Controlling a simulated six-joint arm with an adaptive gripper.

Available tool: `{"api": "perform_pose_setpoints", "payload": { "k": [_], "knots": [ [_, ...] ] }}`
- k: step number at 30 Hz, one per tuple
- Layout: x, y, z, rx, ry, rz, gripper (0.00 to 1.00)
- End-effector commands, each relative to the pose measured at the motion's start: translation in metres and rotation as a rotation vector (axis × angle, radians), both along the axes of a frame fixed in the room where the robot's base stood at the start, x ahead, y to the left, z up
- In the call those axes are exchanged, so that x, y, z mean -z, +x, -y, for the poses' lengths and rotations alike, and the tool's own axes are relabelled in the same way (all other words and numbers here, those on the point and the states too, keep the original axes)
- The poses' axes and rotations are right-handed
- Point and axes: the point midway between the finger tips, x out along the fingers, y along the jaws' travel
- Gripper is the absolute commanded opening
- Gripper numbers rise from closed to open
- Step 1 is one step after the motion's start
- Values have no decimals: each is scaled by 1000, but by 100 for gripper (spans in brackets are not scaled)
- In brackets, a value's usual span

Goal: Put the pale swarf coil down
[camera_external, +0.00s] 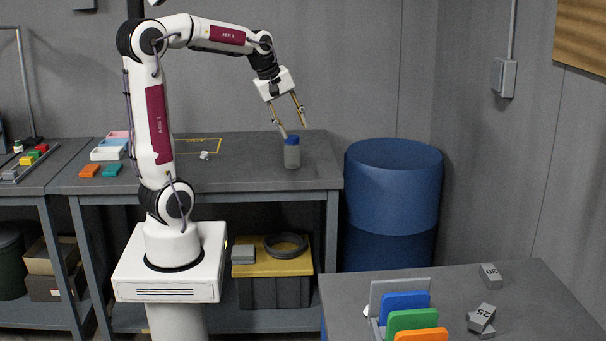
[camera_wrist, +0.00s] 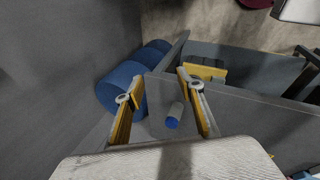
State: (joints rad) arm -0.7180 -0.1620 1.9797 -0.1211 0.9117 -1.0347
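My gripper (camera_external: 293,128) is open and tilted down above the right part of the back workbench (camera_external: 235,175). In the wrist view its two fingers (camera_wrist: 160,92) stand wide apart with nothing held between them. A grey jar with a blue lid (camera_external: 292,152) stands upright on the bench just below the fingertips; it also shows between and below the fingers in the wrist view (camera_wrist: 173,122). A small pale lump (camera_external: 204,155) lies on the bench near a yellow marked outline (camera_external: 205,140). It may be the pale swarf coil, but it is too small to tell.
Blue drums (camera_external: 392,200) stand right of the bench. Pale, pink and blue bins (camera_external: 108,152) and orange and green blocks (camera_external: 90,171) are at its left. The front table (camera_external: 535,310) bears a rack of coloured plates (camera_external: 408,318) and grey numbered blocks (camera_external: 482,318).

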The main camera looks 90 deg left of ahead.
Motion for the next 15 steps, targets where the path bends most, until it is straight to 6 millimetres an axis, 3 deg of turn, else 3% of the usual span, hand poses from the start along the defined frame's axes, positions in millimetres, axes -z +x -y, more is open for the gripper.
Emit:
{"api": "perform_pose_setpoints", "payload": {
  "k": [1, 6, 15],
  "knots": [
    [-1, 0, 18, 78, 24, -7, 38],
    [-1, -5, 71, 342, 108, -36, 38],
    [8, -30, 153, 804, 268, -72, 38]
  ]
}}
